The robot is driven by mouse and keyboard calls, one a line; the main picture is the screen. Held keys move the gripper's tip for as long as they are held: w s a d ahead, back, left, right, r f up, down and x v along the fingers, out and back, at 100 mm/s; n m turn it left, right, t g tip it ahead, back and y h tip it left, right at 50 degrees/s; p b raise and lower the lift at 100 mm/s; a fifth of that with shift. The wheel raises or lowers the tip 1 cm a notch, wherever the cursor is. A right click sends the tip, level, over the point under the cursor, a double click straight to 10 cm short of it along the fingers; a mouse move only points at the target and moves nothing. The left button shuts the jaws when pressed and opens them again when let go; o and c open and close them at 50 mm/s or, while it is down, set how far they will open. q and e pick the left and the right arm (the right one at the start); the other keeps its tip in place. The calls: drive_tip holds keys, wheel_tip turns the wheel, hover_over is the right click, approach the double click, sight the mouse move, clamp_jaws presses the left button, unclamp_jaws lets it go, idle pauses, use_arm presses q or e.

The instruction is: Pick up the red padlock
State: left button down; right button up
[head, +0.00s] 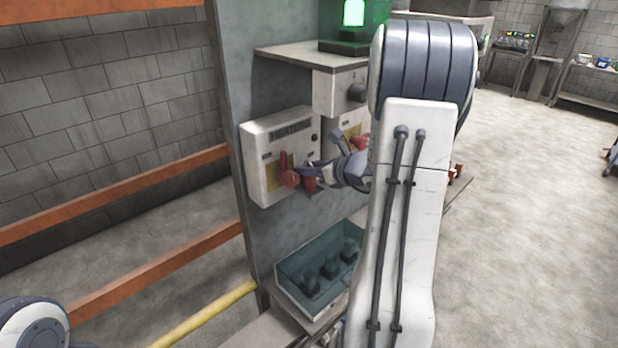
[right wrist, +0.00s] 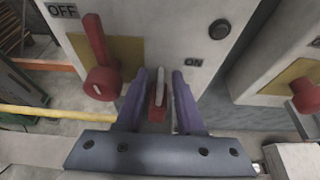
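The red padlock (right wrist: 157,113) has a grey shackle and shows between the fingers of my right gripper (right wrist: 160,88) in the right wrist view. A gap seems to show on each side of it, so the fingers look open around it. In the head view the right gripper (head: 318,172) reaches in front of a pale switch box. A red part (head: 309,181) beside its fingertips may be the padlock; it is partly hidden. My left gripper is not in view; only part of my left arm shows at the lower left.
The switch box (head: 270,137) carries a red lever (right wrist: 103,82) close left of the fingers. A second box (right wrist: 290,55) stands to the right. A teal tray (head: 290,283) with dark items is below. A green lamp (head: 354,14) stands above on a shelf. Orange rails (head: 120,190) run left.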

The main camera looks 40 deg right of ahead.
clamp_jaws()
idle(1.2)
